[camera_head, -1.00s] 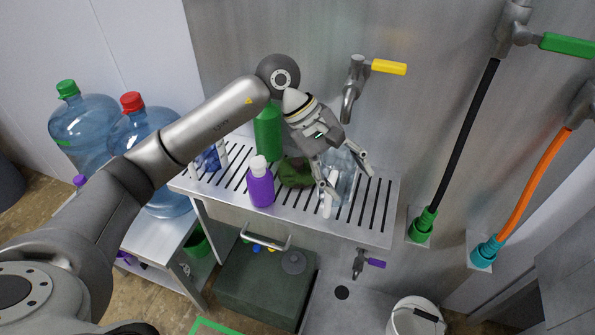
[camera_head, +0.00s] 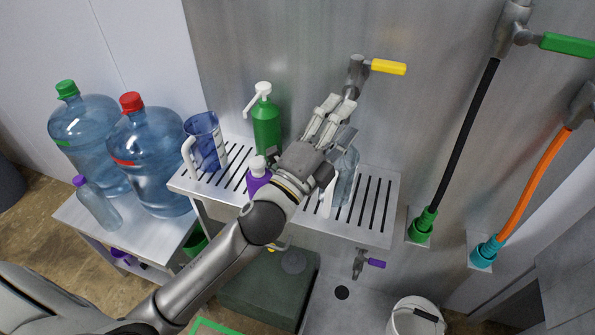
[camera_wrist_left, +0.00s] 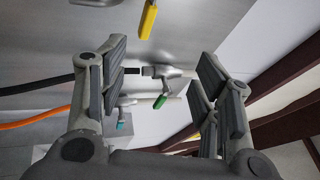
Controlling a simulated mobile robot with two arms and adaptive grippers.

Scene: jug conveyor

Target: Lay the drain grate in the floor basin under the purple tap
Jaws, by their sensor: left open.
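The purple tap (camera_head: 370,263) hangs under the slatted shelf. Below it is the grey floor basin (camera_head: 372,308) with a dark round drain hole (camera_head: 342,292). A round grey disc (camera_head: 293,261) lies on the dark green box to the left; it may be the drain grate, but I cannot tell for sure. My left gripper (camera_head: 336,106) is above the slatted shelf, near the yellow-handled tap, well away from the disc and basin. In the left wrist view its fingers (camera_wrist_left: 162,85) are spread and nothing shows between them. My right gripper is not in view.
The slatted shelf (camera_head: 380,180) carries a blue jug (camera_head: 206,140), green pump bottle (camera_head: 266,130), purple bottle (camera_head: 258,177) and clear bottle (camera_head: 348,175). The green box (camera_head: 262,292) and white bucket (camera_head: 416,318) flank the basin. Water jugs (camera_head: 150,160) stand left.

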